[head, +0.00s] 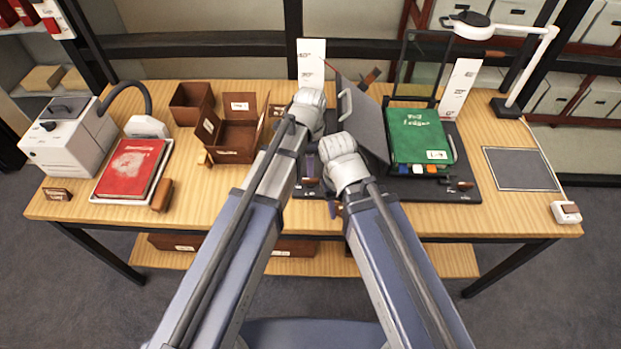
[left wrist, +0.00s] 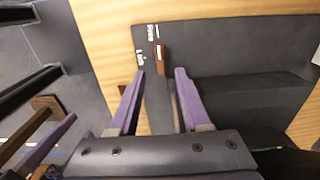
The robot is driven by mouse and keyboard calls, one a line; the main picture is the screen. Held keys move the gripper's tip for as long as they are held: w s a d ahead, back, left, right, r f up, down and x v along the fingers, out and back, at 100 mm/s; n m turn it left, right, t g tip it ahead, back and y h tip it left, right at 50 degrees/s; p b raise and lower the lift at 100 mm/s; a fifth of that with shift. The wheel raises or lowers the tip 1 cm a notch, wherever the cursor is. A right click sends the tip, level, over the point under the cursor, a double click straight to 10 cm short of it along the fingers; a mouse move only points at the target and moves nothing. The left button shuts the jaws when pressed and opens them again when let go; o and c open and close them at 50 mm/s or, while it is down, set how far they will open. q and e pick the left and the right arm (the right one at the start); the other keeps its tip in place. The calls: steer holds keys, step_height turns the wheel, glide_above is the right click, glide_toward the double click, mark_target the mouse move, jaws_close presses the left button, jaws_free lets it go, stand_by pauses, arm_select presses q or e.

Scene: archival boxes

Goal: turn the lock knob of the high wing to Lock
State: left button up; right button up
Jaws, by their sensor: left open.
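The book cradle has a dark base plate (head: 465,195) on the table. One dark wing (head: 362,122) stands steeply raised, with a grey handle. In the left wrist view a small brown lock knob (left wrist: 160,58) sits near the corner of the dark plate, beside small white labels that are too small to read. My left gripper (left wrist: 160,75) is open. Its purple fingertips lie either side of the knob's line, and I cannot tell whether they touch it. In the head view this gripper (head: 309,165) is mostly hidden. My right gripper (head: 333,209) hangs close by, its jaws mostly hidden.
A lamp (head: 535,65) and grey mat (head: 520,169) stand right. A red book (head: 132,165), brown boxes (head: 235,130) and a white machine (head: 72,140) are left.

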mark_target(310, 182)
arm_select(q)
step_height(310, 182, down, 6)
steer(key=b, duration=0.5)
steer(key=shift+f, duration=0.1)
jaws_close()
stand_by(0.4)
